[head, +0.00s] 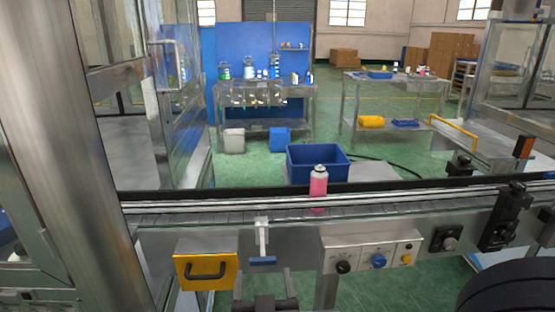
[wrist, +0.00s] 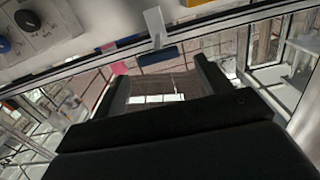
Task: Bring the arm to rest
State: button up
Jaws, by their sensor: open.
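My gripper (wrist: 163,80) shows in the wrist view with its two dark fingers spread apart and nothing between them. In the head view my gripper (head: 264,274) is low at the bottom edge, in front of the conveyor and below a small bracket with a blue end (head: 262,261). That bracket also shows beyond the fingers in the wrist view (wrist: 158,57). The rest of my arm is mostly out of the head view.
A yellow panel with a dark handle (head: 207,271) and a knob panel (head: 372,257) flank the bracket. A blue bin (head: 318,163) stands behind the conveyor. A metal post (head: 85,150) rises at the left. Workbenches stand farther back across open green floor (head: 235,172).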

aim_at(263, 257)
jog(key=w, duration=0.9)
jog(key=shift+w+a, duration=0.15)
jog(key=shift+a, duration=0.2)
